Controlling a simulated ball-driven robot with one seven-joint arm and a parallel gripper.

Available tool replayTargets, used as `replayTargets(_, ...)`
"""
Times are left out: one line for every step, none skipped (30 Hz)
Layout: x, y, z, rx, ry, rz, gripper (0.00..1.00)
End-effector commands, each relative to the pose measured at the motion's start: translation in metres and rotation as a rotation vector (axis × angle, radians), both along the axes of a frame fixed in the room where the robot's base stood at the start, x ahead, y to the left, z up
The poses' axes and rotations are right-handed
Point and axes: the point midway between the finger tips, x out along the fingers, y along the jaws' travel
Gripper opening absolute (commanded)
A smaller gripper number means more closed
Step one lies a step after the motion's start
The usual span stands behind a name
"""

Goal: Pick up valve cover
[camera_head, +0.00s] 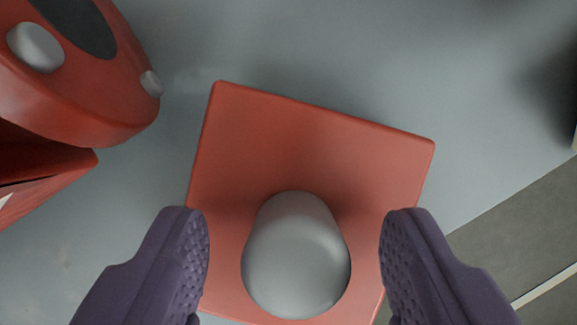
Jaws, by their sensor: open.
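A grey rounded cylinder (296,258), likely the valve cover, stands on a flat red square plate (315,140) in the lower middle of the view. My gripper (295,235) is open, with one purple textured finger on each side of the grey cylinder. There are visible gaps between both fingers and the cylinder, so neither seems to touch it. The fingers overlap the left and right edges of the red plate in the picture. The lower part of the plate is partly hidden by the cylinder and fingers.
A red rounded object (75,95) with grey knobs and a dark oval stands at the upper left, close to the plate. The grey surface (330,45) is clear above the plate. Its edge runs diagonally at the lower right, with darker floor (525,225) beyond.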

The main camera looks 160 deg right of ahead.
Motion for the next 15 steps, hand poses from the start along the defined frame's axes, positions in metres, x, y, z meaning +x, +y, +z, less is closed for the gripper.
replayTargets(0.0017, 0.0005, -0.006, 0.0, 0.0, -0.001, 0.61)
replayTargets(0.0022, 0.0007, -0.0062, 0.0, 0.0, -0.001, 0.61)
replayTargets(0.0024, 0.0007, -0.0056, 0.001, 0.0, -0.002, 0.61)
replayTargets(0.0023, 0.0008, -0.0048, 0.001, 0.0, -0.002, 0.61)
replayTargets(0.0022, 0.0008, -0.0044, 0.0, 0.0, -0.001, 0.61)
replayTargets(0.0022, 0.0008, -0.0042, 0.0, 0.0, -0.001, 0.61)
replayTargets(0.0021, 0.0007, -0.0042, 0.0, 0.0, -0.001, 0.61)
replayTargets(0.0022, 0.0008, -0.004, 0.0, 0.0, -0.001, 0.54)
replayTargets(0.0021, 0.0008, -0.0039, 0.0, 0.0, -0.001, 0.45)
replayTargets(0.0021, 0.0008, -0.0039, 0.001, -0.001, -0.001, 0.38)
replayTargets(0.0021, 0.0007, -0.0038, 0.001, -0.001, -0.001, 0.31)
replayTargets(0.0022, 0.0008, -0.0038, 0.001, -0.001, -0.001, 0.22)
replayTargets(0.0021, 0.0007, -0.0038, 0.001, -0.001, -0.001, 0.15)
replayTargets(0.0021, 0.0007, -0.0038, 0.0, 0.0, -0.001, 0.08)
replayTargets(0.002, 0.0007, -0.0039, 0.0, 0.0, -0.001, 0.0)
